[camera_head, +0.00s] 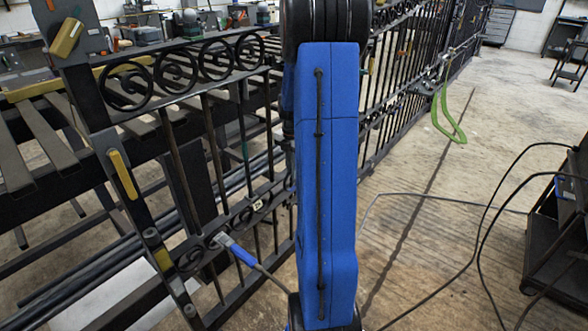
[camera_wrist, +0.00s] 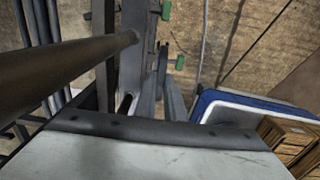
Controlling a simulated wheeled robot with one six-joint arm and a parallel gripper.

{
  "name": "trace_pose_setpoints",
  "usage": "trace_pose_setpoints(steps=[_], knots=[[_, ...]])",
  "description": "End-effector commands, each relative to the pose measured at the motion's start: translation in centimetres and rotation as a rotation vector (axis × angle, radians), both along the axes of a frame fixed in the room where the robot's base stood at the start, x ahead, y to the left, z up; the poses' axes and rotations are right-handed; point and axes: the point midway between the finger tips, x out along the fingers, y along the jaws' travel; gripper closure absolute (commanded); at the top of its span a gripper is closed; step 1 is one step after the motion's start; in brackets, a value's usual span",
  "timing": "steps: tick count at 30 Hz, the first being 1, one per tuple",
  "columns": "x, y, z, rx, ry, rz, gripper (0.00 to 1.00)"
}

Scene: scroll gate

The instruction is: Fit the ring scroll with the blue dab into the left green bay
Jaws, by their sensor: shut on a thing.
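In the wrist view, the pale body and dark front edge of my gripper (camera_wrist: 145,108) fill the bottom. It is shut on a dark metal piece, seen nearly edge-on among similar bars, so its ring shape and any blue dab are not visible. Several small green marks (camera_wrist: 163,62) show on or beside the metalwork ahead; I cannot tell which bound the left bay. In the head view, my blue arm hides the gripper and part of the dark gate (camera_head: 215,150). The gate has a row of scrolls (camera_head: 212,60) along its top.
A thick dark bar (camera_wrist: 60,75) lies close at left in the wrist view. A blue-rimmed tray (camera_wrist: 240,103) and wooden blocks (camera_wrist: 285,140) are at right. In the head view, a black cart (camera_head: 560,235) and loose cables stand right; a blue-handled tool (camera_head: 240,252) is low on the gate.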

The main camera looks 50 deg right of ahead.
Motion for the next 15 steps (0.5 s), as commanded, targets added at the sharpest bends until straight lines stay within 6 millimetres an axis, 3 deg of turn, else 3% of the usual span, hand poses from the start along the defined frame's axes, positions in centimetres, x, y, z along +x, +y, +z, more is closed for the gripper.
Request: trace_pose_setpoints(steps=[15], knots=[[-0.1,0.0,-2.5,0.001,0.001,0.000,1.00]])
